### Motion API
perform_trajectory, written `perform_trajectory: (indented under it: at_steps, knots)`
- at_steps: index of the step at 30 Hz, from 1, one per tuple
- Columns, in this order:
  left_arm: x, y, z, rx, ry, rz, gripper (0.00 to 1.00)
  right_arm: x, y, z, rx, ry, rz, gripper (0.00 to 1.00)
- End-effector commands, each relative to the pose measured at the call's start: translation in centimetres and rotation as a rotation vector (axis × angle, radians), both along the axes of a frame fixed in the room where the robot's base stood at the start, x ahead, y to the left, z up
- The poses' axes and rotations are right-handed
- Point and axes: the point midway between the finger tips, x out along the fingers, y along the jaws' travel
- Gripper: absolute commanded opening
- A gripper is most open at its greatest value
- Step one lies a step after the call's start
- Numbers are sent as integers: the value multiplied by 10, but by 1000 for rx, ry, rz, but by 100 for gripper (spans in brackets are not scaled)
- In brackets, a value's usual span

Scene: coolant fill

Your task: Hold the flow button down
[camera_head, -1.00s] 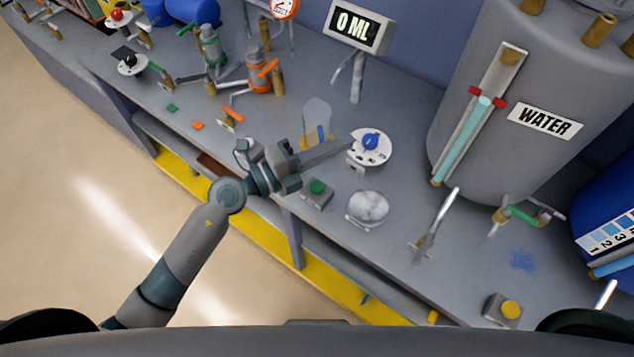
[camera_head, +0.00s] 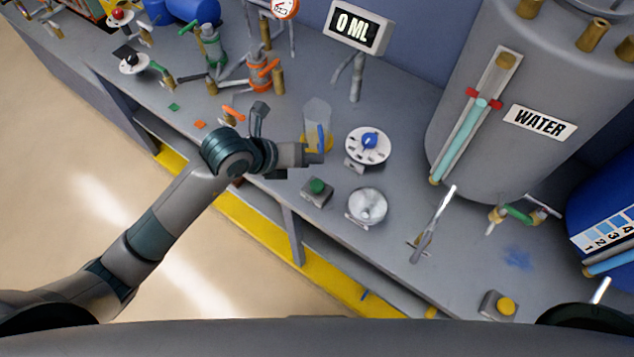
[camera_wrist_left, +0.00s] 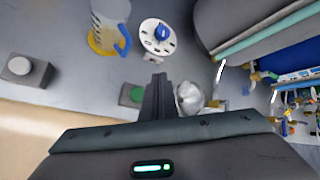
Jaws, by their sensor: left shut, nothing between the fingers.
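A green button on a grey box (camera_head: 317,187) stands near the bench's front edge. No label shows that it is the flow button. It also shows in the left wrist view (camera_wrist_left: 132,95), just left of my fingers. My left gripper (camera_head: 316,152) is above the bench, behind the green button in the head view and apart from it. Its fingers (camera_wrist_left: 159,80) are shut and empty. A yellow button on a box (camera_head: 503,305) is at the front right, and a pale button box (camera_wrist_left: 24,70) shows at the left of the wrist view. My right gripper is not in view.
A clear jug with a blue handle (camera_head: 317,113) stands beside my left gripper. A white dial with a blue knob (camera_head: 368,145) and a silver dome (camera_head: 367,205) are close by. The display (camera_head: 357,26) reads 0 ML. The WATER tank (camera_head: 478,155) stands at right.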

Motion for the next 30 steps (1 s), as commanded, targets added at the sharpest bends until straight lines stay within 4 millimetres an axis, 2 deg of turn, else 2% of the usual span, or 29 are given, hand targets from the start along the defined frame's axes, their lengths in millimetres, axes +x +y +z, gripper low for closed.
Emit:
perform_trajectory:
  at_steps: [8,14,30]
  knots:
    - [0,0,-2,-1,1,0,0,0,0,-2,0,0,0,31]
    - [0,0,-13,-1,1,0,0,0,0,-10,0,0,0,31]
    - [0,0,-72,-3,1,-1,0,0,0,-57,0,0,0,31]
